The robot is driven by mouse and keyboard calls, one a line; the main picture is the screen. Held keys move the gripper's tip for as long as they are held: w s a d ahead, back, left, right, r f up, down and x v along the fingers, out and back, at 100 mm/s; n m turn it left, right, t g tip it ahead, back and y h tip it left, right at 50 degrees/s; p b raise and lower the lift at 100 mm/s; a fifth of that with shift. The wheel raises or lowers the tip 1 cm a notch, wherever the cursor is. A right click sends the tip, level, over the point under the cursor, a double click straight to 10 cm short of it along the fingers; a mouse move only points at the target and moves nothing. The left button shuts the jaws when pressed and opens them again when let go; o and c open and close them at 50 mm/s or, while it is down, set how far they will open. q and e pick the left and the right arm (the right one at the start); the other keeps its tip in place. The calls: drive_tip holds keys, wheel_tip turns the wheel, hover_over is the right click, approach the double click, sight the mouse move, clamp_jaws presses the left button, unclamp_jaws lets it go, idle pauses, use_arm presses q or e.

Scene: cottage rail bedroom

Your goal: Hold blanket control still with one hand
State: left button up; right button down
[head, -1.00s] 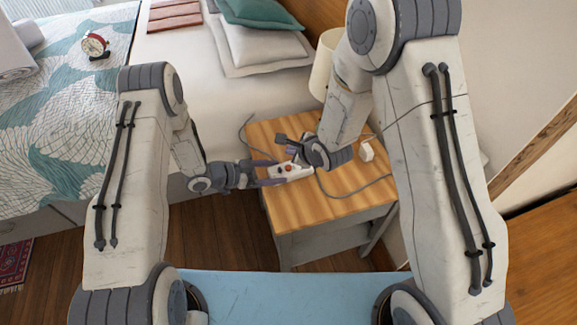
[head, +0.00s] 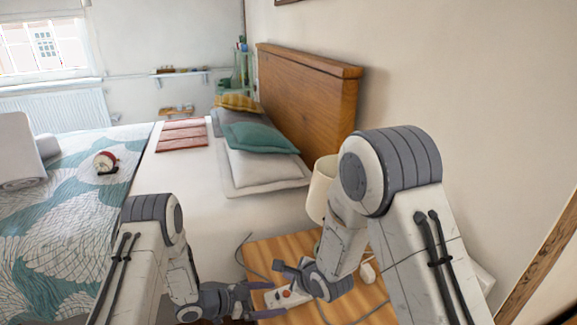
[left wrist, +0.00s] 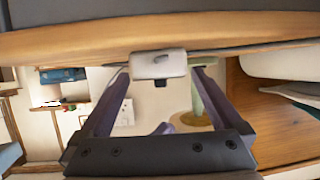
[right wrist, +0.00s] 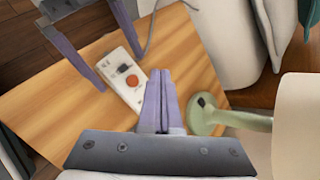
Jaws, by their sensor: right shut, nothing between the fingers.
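The blanket control (head: 284,298) is a white box with a red round button and a dark switch, lying on the wooden bedside table (head: 258,253). My left gripper (head: 276,299) is open, its purple fingers on either side of the control's end. In the left wrist view the control (left wrist: 160,66) sits between the fingertips, with gaps seeming to show beside it. In the right wrist view the control (right wrist: 128,75) lies just beyond my right gripper (right wrist: 160,74), which is shut and empty. I cannot tell whether its tips touch the control.
A cream lamp (head: 322,188) with a green base (right wrist: 208,115) stands close to my right gripper. A cable (right wrist: 152,28) runs from the control. A white plug-like piece (head: 368,272) lies on the table's right. The bed (head: 195,185) is left.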

use_arm(q)
drive_tip(key=shift+a, duration=0.1)
